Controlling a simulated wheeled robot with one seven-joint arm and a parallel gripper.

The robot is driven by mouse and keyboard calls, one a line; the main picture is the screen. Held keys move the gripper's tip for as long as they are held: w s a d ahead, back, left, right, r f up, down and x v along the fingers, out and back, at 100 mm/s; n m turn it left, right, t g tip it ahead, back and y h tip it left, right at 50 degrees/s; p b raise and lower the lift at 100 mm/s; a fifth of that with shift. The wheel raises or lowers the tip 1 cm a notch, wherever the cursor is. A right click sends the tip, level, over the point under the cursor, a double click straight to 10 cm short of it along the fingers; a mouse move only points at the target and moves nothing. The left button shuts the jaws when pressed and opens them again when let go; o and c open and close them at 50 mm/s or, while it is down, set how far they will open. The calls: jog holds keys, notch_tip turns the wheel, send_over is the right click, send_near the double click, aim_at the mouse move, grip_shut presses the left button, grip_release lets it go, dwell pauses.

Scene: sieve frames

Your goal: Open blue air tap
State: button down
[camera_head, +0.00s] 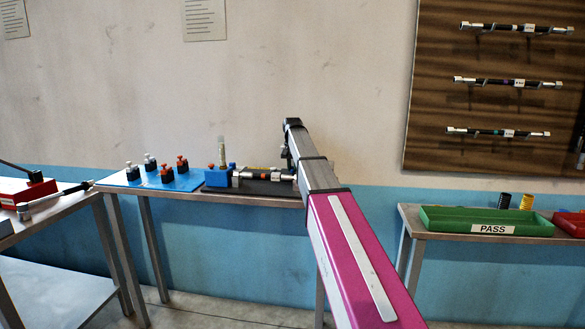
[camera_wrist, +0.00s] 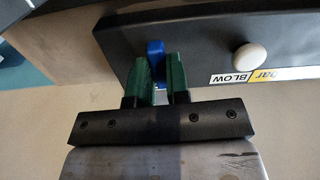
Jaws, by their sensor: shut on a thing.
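The blue air tap (camera_wrist: 154,47) shows in the wrist view as a small blue lever at a dark panel (camera_wrist: 205,45). My gripper (camera_wrist: 159,65) has green fingers, one on each side of the tap, and is shut on it. The lower part of the tap is hidden between the fingers. In the head view my arm reaches forward towards the wall, and the tap cannot be made out there.
A pale round knob (camera_wrist: 250,57) and a label reading "bar BLOW" (camera_wrist: 250,76) are right of the tap. In the head view, a bench carries a blue mat (camera_head: 187,184) with several small fittings and a blue block (camera_head: 217,178). A green PASS tray (camera_head: 440,221) stands right.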

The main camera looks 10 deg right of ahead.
jog(key=shift+m, duration=0.4)
jog(key=c, duration=1.1)
grip_release()
notch_tip(320, 180, up, 11)
